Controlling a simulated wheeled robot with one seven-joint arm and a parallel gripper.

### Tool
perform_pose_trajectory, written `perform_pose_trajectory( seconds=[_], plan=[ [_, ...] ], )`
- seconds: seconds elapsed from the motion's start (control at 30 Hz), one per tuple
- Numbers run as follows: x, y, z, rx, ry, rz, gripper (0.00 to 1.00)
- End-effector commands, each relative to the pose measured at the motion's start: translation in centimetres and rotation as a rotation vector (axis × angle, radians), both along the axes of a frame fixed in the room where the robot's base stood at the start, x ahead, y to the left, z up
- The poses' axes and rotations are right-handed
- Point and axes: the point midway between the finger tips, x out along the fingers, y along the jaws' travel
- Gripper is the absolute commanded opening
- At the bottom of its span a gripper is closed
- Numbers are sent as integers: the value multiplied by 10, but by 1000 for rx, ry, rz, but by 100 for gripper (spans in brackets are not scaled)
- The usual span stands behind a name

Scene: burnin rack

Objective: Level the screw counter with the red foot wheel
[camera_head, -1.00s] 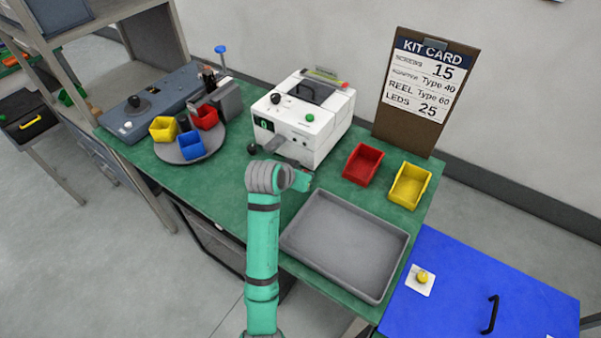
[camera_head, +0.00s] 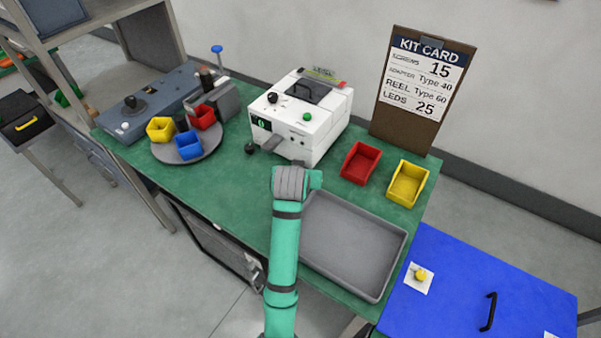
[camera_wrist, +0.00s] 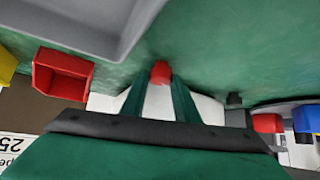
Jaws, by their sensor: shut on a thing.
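The screw counter (camera_head: 302,115) is a white box with a green-lit display, a black knob and a green button, standing on the green bench. In the wrist view its white body (camera_wrist: 104,103) shows behind my fingers. The red foot wheel (camera_wrist: 160,70) shows between my fingertips in the wrist view; in the head view my arm hides it. My gripper (camera_wrist: 161,80) is shut on the red foot wheel, low at the counter's front. Whether the counter stands level is too fine to tell.
A grey tray (camera_head: 355,285) lies right of my arm. A red bin (camera_head: 360,164) and a yellow bin (camera_head: 407,184) stand right of the counter. A turntable (camera_head: 187,153) with small bins is at left. A kit card (camera_head: 423,85) stands behind.

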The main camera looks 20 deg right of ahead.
Motion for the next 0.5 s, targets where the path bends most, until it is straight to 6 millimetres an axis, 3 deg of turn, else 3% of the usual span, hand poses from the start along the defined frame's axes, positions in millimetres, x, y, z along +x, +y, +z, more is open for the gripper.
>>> perform_pose_trajectory(
  seconds=[0.1, 0.13, 0.5],
  plan=[
    [0, 1, 0, 1, 0, 1, 5],
    [0, 1, 0, 1, 0, 1, 35],
    [-1, 1, 2, 0, -1, -1, 36]
  ],
)
